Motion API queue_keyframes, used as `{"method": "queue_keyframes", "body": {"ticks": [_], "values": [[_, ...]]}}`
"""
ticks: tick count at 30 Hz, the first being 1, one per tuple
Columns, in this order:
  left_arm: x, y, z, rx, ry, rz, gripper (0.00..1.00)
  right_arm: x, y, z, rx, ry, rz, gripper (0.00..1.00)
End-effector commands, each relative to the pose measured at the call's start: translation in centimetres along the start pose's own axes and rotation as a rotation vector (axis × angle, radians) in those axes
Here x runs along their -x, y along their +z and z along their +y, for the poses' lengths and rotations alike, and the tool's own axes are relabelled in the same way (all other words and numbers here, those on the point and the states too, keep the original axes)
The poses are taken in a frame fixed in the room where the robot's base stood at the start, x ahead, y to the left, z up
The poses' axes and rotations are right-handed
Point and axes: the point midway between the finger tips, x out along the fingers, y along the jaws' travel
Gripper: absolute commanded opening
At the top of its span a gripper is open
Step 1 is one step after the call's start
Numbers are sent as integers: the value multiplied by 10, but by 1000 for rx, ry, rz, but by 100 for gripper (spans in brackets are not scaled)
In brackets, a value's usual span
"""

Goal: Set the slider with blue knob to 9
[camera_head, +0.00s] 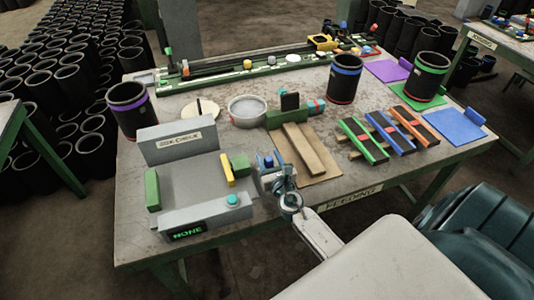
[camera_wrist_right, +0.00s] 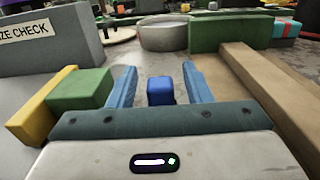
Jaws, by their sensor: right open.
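A small blue knob (camera_head: 268,161) stands by the right side of the grey size-check unit. In the right wrist view the blue knob (camera_wrist_right: 160,91) sits between the two blue fingers of my right gripper (camera_wrist_right: 160,86), with a gap on each side. My right gripper (camera_head: 270,175) is open at the front of the table, around or just short of the knob; I cannot tell how deep. The knob's track and any numbers on it are hidden or too small to read. My left gripper is not in view.
The grey size-check unit (camera_head: 178,140) has a yellow bar (camera_head: 227,169) and a green block (camera_head: 240,164) beside my gripper. A wooden strip (camera_head: 304,150) lies close on the right.

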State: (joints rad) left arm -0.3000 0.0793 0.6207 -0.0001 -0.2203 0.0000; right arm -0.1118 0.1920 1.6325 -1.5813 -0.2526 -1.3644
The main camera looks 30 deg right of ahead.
Motion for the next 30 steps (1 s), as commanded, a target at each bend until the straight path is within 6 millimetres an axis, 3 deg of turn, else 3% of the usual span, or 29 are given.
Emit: {"method": "queue_keyframes", "body": {"ticks": [6,14,15,22,30], "values": [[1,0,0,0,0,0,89,-17,0,0,-1,0,0,45],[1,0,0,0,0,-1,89,-19,0,0,-1,0,1,45],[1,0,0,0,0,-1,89,-19,0,0,-1,0,0,44],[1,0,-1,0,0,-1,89,-19,0,0,-1,0,0,0],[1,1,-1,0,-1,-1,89,-10,-2,0,-2,0,2,0]]}}
